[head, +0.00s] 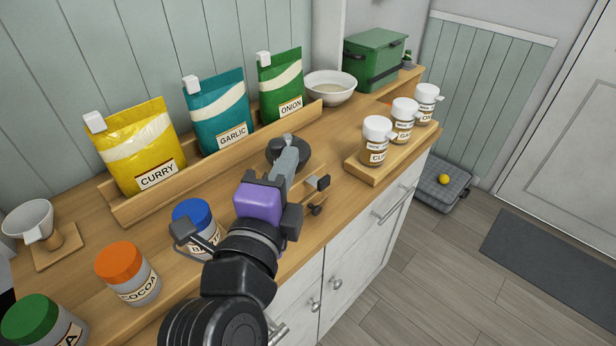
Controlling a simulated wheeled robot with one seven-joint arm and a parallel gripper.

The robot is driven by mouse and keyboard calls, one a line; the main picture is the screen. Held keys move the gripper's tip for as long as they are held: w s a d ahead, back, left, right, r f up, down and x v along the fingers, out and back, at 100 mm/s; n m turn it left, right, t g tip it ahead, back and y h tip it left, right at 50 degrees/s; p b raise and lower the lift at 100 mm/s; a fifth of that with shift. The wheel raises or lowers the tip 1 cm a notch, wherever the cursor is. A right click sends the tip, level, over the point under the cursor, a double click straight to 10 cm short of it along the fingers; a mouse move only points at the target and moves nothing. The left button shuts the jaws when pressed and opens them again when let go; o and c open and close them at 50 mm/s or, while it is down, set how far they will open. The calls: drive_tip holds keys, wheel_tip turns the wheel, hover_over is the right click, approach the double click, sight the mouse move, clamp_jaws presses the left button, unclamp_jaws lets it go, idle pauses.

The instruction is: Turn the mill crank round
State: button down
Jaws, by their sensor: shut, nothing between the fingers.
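My gripper (289,143) reaches out over the counter, its narrow grey fingers shut and empty. It overlaps a dark round part (274,151), which seems to be the top of the mill. Whether the fingertips touch it or only pass in front cannot be told. A light wooden piece beside the gripper looks like the mill's base (311,171). A small dark block (323,182) at its right may be part of the crank, but this is unclear. My arm and the purple gripper housing hide much of the mill.
Curry (140,150), garlic (220,115) and onion (281,88) bags stand in a rack behind. Blue-lidded (193,214) and orange-lidded jars (128,272) stand left of my arm. White-lidded jars (377,140) sit on a tray at right. The counter's front edge is close.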

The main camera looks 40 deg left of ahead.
drive_tip(key=shift+s+a+b, duration=0.65)
drive_tip(key=shift+a+b, duration=0.2)
drive_tip(key=shift+b, duration=0.8)
drive_tip(key=shift+a, duration=0.1)
